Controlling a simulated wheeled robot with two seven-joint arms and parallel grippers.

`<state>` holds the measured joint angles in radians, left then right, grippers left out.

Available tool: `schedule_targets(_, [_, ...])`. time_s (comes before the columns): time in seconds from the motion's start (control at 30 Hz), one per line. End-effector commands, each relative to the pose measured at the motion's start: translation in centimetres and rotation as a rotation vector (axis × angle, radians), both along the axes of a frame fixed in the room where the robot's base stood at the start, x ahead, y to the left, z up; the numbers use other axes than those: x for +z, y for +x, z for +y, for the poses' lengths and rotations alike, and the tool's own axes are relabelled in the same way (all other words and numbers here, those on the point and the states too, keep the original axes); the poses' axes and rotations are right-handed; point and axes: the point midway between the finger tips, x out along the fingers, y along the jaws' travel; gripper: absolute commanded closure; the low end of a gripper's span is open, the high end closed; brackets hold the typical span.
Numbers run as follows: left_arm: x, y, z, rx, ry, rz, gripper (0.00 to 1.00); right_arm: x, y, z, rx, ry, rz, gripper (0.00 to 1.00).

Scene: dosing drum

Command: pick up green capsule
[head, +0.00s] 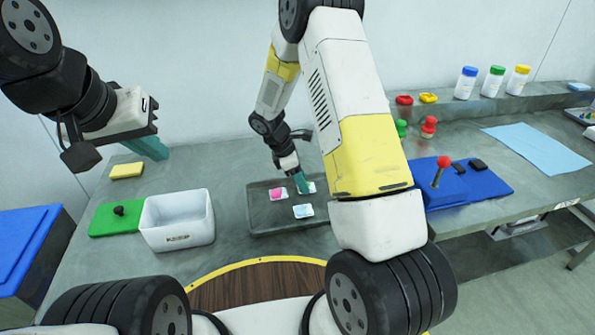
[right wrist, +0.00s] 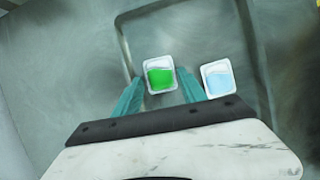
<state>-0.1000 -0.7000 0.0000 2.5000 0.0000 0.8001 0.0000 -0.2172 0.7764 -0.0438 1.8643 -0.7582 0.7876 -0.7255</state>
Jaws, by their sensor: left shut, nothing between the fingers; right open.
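The green capsule (right wrist: 160,77), a small white blister with green content, lies in the shallow grey tray (head: 262,222). In the right wrist view it sits between the open teal fingertips of my right gripper (right wrist: 160,80); I see no clear contact. In the head view my right gripper (head: 301,183) points down over the tray and mostly hides this capsule. A blue capsule (head: 303,211) lies in front of it, also seen in the right wrist view (right wrist: 218,78). A pink capsule (head: 278,194) lies to its left. My left gripper (head: 151,147) is shut and empty, raised at the left.
A white bin (head: 178,222) and a green board with a black knob (head: 118,211) stand left of the tray. A yellow sponge (head: 127,170) lies behind them. A blue base with a red-topped lever (head: 442,172) is at right; capped bottles (head: 493,82) stand on the back ledge.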

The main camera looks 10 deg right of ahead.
Motion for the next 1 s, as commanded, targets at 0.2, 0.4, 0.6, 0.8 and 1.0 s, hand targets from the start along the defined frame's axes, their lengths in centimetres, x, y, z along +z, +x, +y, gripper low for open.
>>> schedule_targets(0.2, [0.0, 0.0, 0.0, 0.0, 0.0, 0.0, 1.0, -1.44, -0.02, -0.6, -0.002, 0.001, -0.001, 0.51])
schedule_targets(0.4, [0.0, 0.0, 0.0, 0.0, 0.0, 0.0, 1.0, -1.42, -0.02, -0.59, -0.002, 0.001, -0.001, 0.57])
schedule_targets(0.6, [0.0, 0.0, 0.0, 0.0, 0.0, 0.0, 1.0, -1.41, -0.02, -0.57, -0.002, 0.001, -0.001, 0.96])
schedule_targets(0.8, [0.0, 0.0, 0.0, 0.0, 0.0, 0.0, 1.0, -1.39, -0.02, -0.57, -0.001, 0.001, -0.002, 1.0])
schedule_targets(1.0, [0.0, 0.0, 0.0, 0.0, 0.0, 0.0, 1.0, -0.8, 0.0, -0.57, -0.002, 0.001, -0.002, 1.0])
